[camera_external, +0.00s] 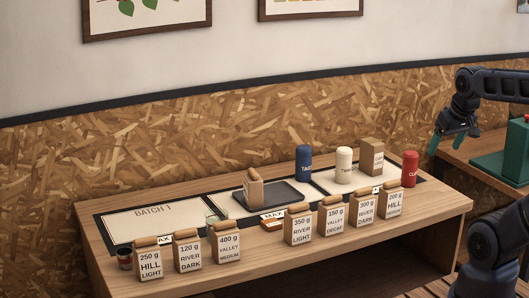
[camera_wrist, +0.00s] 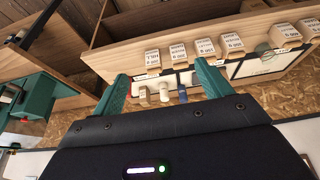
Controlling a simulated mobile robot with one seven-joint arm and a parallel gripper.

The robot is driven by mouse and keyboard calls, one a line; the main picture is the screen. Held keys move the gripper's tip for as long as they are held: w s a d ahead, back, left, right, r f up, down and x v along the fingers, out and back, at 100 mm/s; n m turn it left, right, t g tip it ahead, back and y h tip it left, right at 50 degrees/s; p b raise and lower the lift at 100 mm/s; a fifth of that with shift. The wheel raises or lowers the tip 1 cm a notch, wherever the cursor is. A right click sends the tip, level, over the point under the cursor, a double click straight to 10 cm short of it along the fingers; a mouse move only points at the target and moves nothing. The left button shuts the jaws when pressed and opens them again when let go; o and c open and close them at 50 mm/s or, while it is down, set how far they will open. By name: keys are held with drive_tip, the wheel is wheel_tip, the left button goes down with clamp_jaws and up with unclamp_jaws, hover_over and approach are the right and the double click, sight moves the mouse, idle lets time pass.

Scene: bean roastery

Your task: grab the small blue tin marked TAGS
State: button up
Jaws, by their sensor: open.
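The small blue tin marked TAGS (camera_external: 304,162) stands upright at the back of the wooden counter, right of the dark tray (camera_external: 279,191). Its label is partly turned away. In the wrist view the blue tin (camera_wrist: 183,95) looks small and far off, between the two fingers and nearer the right one. My gripper (camera_external: 456,146) is at the right, above and well apart from the counter's right end. Its teal fingers are spread, with nothing between them. The fingers (camera_wrist: 162,70) also show in the wrist view.
A cream tin (camera_external: 344,163), a brown box (camera_external: 371,155) and a red tin (camera_external: 409,169) stand right of the blue tin. Several labelled bags (camera_external: 299,227) line the front edge. A bag (camera_external: 254,188) stands on the tray. A green object (camera_external: 500,165) sits on the right-hand bench.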

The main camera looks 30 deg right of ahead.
drive_tip(key=w+r+m, duration=0.1)
drive_tip(key=w+r, duration=0.1)
drive_tip(key=w, duration=0.6)
drive_tip(key=w+r, duration=0.3)
drive_tip(key=w, duration=0.6)
drive_tip(key=m+h, duration=0.2)
drive_tip(key=m, duration=0.2)
hover_over(303, 148)
drive_tip(key=s+a, duration=0.1)
drive_tip(key=s, duration=0.2)
wheel_tip(303, 148, down, 22)
drive_tip(key=shift+g, duration=0.3)
drive_tip(key=x, duration=0.6)
drive_tip(key=shift+w+a, duration=0.1)
drive_tip(key=shift+w, duration=0.1)
drive_tip(key=shift+x, duration=2.55)
drive_tip(key=c, duration=1.2)
drive_tip(key=shift+r, duration=0.15)
